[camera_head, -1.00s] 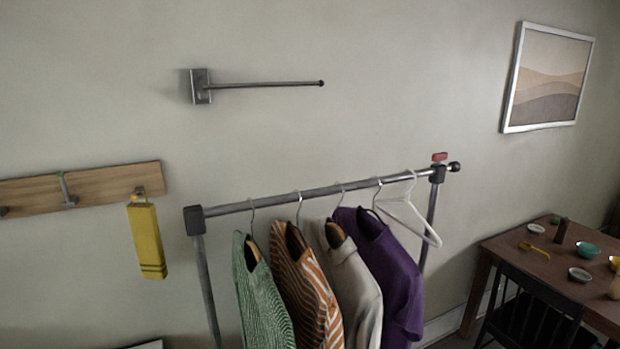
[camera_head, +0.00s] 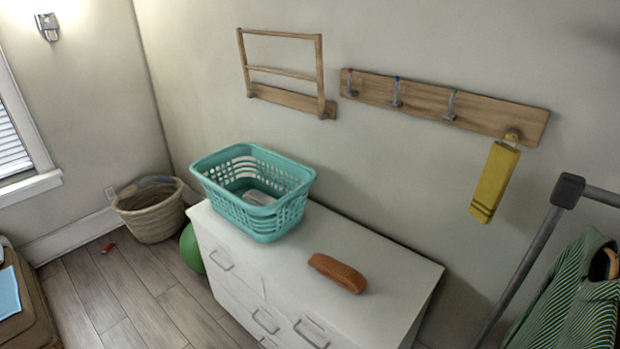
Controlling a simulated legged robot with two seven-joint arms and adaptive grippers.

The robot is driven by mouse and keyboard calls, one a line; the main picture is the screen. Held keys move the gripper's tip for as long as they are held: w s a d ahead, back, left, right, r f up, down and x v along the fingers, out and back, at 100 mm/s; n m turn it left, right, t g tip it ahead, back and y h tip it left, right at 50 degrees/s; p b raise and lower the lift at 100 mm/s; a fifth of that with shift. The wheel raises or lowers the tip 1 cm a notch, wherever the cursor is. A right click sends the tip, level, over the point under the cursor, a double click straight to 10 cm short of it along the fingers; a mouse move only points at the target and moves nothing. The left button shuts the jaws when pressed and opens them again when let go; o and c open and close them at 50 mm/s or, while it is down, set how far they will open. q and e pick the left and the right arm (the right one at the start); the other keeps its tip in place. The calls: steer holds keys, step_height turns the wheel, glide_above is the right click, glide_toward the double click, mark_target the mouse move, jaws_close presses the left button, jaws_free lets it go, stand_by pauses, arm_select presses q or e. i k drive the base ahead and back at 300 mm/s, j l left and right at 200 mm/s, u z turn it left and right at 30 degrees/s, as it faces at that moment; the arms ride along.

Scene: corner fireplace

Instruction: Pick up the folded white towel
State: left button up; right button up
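A teal laundry basket (camera_head: 262,224) stands on the white dresser, left of the middle of the head view. A small whitish item (camera_head: 258,197) lies inside it, partly hidden by the basket's slotted wall; it may be the folded white towel, but I cannot tell for sure. No other white towel shows. Neither of my grippers is in view.
The white dresser (camera_head: 375,300) also bears a brown oblong item (camera_head: 338,272). A wicker basket (camera_head: 150,222) and a green ball (camera_head: 191,250) are on the floor to the left. A yellow cloth (camera_head: 494,182) hangs from the hook board (camera_head: 430,98). The clothes rack (camera_head: 520,270) is at right.

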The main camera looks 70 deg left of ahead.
mark_target(253, 196)
steer(key=u, duration=2.7)
